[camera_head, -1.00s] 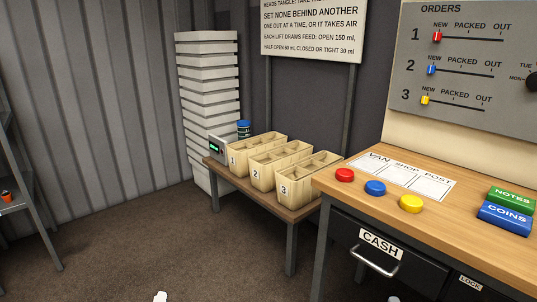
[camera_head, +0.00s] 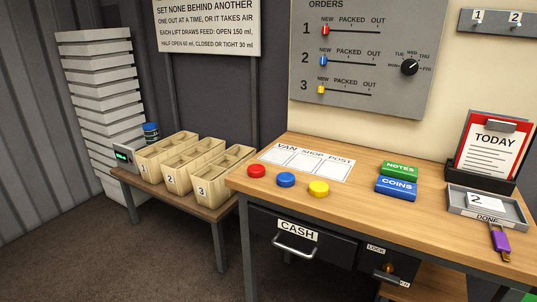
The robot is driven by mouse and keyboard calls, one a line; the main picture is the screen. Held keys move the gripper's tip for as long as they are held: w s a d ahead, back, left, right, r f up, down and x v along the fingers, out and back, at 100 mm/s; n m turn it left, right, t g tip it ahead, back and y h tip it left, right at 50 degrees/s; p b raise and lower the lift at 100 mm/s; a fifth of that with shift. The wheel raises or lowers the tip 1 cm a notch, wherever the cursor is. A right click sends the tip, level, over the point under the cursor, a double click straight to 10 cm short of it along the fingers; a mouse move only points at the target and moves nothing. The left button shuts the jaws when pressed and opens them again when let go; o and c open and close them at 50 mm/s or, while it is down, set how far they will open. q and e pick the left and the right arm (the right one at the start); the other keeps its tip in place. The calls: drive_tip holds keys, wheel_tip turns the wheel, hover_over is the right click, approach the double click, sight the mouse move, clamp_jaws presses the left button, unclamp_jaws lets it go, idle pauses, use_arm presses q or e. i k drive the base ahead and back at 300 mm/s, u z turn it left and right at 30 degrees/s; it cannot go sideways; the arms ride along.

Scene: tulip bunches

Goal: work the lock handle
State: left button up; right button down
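The lock (camera_head: 388,268) is a small brass-coloured knob or handle on a dark panel at the right of the desk front. A LOCK label (camera_head: 376,248) sits above it. A second label (camera_head: 404,284) at the panel's lower right is only partly readable. The exact shape and angle of the handle are too small to tell. The CASH drawer (camera_head: 300,244) with its metal bar handle is left of the lock and looks closed. Neither of my grippers is in view.
The wooden desk (camera_head: 430,225) holds red, blue and yellow buttons, NOTES and COINS blocks (camera_head: 397,188), and a grey DONE tray (camera_head: 487,208). Numbered wooden crates (camera_head: 178,175) stand left. Open floor lies in front.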

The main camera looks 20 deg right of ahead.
sight(385, 277)
drive_tip(key=z, duration=3.2)
drive_tip(key=k, duration=1)
drive_tip(key=u, duration=2.05)
drive_tip(key=i, duration=0.5)
drive_tip(key=z, duration=0.05)
